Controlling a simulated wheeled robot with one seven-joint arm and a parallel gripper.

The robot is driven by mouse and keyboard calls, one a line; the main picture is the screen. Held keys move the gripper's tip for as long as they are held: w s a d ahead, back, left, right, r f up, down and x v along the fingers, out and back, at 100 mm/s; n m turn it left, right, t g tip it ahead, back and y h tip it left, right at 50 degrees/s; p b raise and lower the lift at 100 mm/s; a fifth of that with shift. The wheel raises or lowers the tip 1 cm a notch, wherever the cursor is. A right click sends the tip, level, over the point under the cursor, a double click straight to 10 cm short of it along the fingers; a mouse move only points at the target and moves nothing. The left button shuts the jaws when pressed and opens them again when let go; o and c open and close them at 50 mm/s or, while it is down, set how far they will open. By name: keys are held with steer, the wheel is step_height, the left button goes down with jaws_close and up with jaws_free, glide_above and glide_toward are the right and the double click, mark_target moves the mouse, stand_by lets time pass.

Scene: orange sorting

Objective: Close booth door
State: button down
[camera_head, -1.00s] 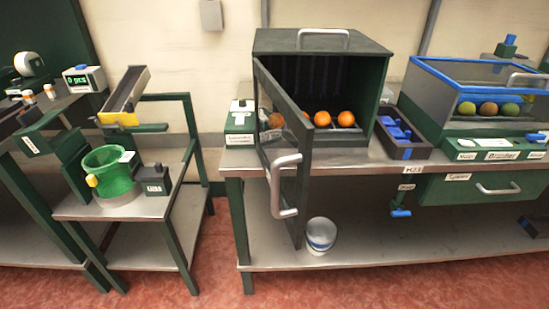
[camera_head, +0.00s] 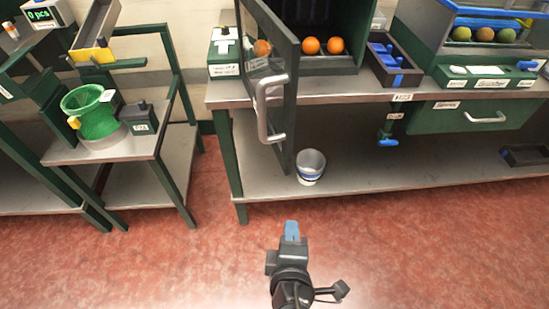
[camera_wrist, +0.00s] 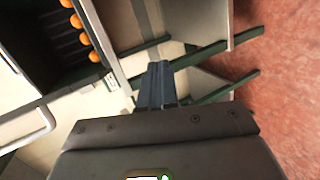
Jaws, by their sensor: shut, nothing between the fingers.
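The booth (camera_head: 318,30) stands on the metal table, with oranges inside on its floor. Its door (camera_head: 270,60) is swung open toward me on the left side, with a dark frame, a clear pane and a grey bar handle (camera_head: 266,108). My gripper (camera_head: 291,230) is shut and empty, low in front of the table and apart from the door. In the wrist view, the gripper's blue-grey fingers (camera_wrist: 157,85) are together. The booth's oranges (camera_wrist: 83,35) show at upper left there, and a light bar handle (camera_wrist: 30,130) at lower left.
A white bucket (camera_head: 310,166) stands on the lower shelf beneath the door. A dark tray with blue parts (camera_head: 393,62) is right of the booth. A green basket (camera_head: 92,112) sits on the left stand. The red floor (camera_head: 400,230) in front is clear.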

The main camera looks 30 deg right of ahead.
steer(key=w+a+r+m+h, duration=0.35)
steer(key=a+r+h, duration=0.45)
steer(key=a+r, duration=0.55)
steer(key=p, duration=0.2)
glide_toward(284, 146)
steer(key=w+a+x, duration=0.1)
steer(key=x, duration=0.4)
steer(key=shift+s+d+r+m+g, duration=0.15)
steer(key=shift+d+m+g, duration=0.2)
steer(key=shift+d, duration=0.45)
steer(key=shift+d, duration=0.1)
